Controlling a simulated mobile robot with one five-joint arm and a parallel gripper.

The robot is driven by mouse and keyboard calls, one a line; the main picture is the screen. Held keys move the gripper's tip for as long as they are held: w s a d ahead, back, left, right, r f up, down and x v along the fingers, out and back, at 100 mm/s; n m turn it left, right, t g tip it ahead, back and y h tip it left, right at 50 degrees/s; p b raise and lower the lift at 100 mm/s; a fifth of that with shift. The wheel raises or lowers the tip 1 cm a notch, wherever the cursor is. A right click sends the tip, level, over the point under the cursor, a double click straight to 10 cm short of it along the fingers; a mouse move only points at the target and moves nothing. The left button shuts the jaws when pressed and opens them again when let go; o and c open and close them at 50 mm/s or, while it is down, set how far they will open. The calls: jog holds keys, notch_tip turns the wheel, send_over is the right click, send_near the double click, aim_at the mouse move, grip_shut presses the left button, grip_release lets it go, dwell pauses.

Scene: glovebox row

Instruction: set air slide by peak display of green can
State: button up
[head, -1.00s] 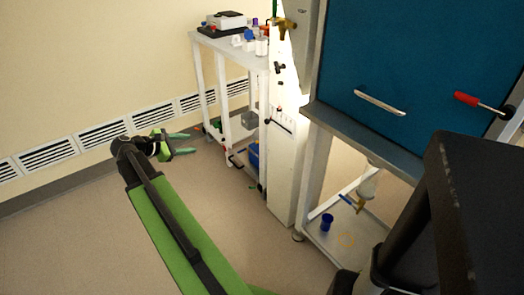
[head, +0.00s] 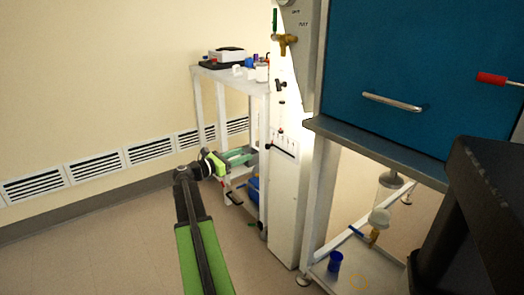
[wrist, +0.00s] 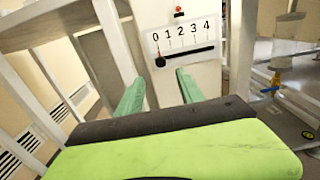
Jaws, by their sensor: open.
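The air slide (wrist: 182,54) is a dark slot under a scale marked 0 to 4 on a white panel, in the middle of the wrist view. Its dark round knob (wrist: 160,62) sits at the left end, under 0. The slide also shows side-on in the head view (head: 284,149). My gripper (wrist: 160,76) is open and empty, its two green fingers pointing at the panel either side of the knob, apparently short of it. In the head view my gripper (head: 245,157) is left of the slide. I cannot make out a green can or a peak display.
A white table (head: 232,80) with a boxy device (head: 226,54) and small bottles stands behind my gripper. A blue glovebox front (head: 385,70) with a metal handle (head: 390,102) is at right. A blue cup (head: 335,262) stands on the low shelf beneath it. Floor at left is clear.

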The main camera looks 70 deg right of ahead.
aim_at(266, 146)
jog(key=x, duration=1)
jog(key=shift+s+d, duration=0.1)
jog(key=shift+d, duration=0.2)
grip_shut()
jog(key=shift+r, duration=0.1)
dwell(0.7)
